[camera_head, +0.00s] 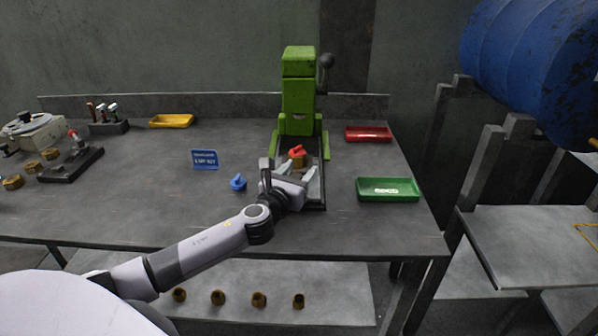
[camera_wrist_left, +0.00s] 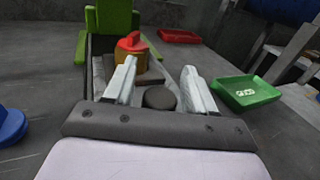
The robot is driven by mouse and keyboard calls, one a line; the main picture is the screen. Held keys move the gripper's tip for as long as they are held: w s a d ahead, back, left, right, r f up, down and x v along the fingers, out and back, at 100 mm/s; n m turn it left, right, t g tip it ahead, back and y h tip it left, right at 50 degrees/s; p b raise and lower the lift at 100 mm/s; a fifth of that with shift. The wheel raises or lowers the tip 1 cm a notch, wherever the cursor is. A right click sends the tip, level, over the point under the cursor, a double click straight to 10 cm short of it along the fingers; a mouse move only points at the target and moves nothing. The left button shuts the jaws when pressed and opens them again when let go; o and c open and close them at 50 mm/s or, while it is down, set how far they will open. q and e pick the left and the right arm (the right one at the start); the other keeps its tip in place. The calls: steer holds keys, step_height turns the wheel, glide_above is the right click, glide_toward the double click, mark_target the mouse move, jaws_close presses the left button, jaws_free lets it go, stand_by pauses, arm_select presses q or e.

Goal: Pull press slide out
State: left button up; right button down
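The green press (camera_head: 299,92) stands at the back of the table with a dark lever on its right side. Its dark slide track (camera_head: 316,204) runs toward me from the base. A brass piece with a red top (camera_head: 297,156) sits on the slide, in front of the press column; it also shows in the left wrist view (camera_wrist_left: 133,50). My left gripper (camera_head: 297,174) is over the front of the slide. In the left wrist view its pale fingers (camera_wrist_left: 159,78) are apart, with a dark round knob (camera_wrist_left: 160,97) between them and gaps visible. My right gripper is not in view.
A green tray (camera_head: 388,196) lies right of the slide, a red tray (camera_head: 368,135) behind it. A yellow tray (camera_head: 171,121) is farther back.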

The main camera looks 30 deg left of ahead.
arm_select(q)
steer(key=shift+s, duration=0.1)
steer(key=shift+s+d, duration=0.2)
steer(key=shift+s, duration=0.95)
steer(key=shift+s+d, duration=0.15)
steer(key=shift+s, duration=1)
steer(key=shift+s+d, duration=0.2)
steer(key=shift+s, duration=0.95)
